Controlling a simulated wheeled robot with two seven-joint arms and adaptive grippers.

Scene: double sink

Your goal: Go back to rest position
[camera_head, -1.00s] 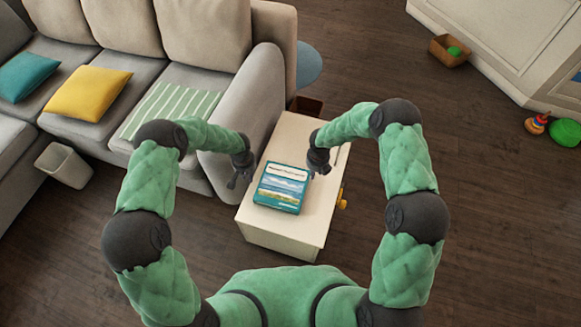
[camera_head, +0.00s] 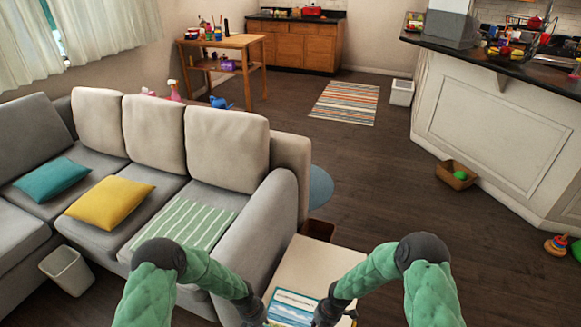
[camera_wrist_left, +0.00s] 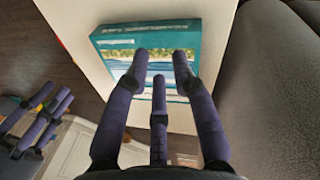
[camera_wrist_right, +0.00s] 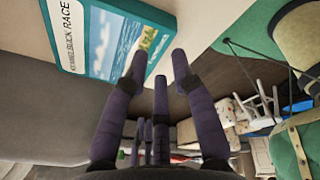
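A teal boxed game or book (camera_head: 292,306) with a landscape picture lies on the cream side table (camera_head: 318,262), cut off by the bottom edge of the head view. My left gripper (camera_head: 255,318) is just left of the box, and my right gripper (camera_head: 322,318) is just right of it. In the left wrist view the box (camera_wrist_left: 115,42) lies beyond the fingers of my left gripper (camera_wrist_left: 160,56), which are spread and empty. In the right wrist view the box (camera_wrist_right: 100,50) is at upper left, and my right gripper's fingers (camera_wrist_right: 160,55) are spread and empty.
A grey sofa (camera_head: 245,225) with cushions stands left of the table, its arm close to my left arm. A small white bin (camera_head: 66,270) stands in front of it. A kitchen counter (camera_head: 490,130) is at right. The dark wooden floor right of the table is mostly clear.

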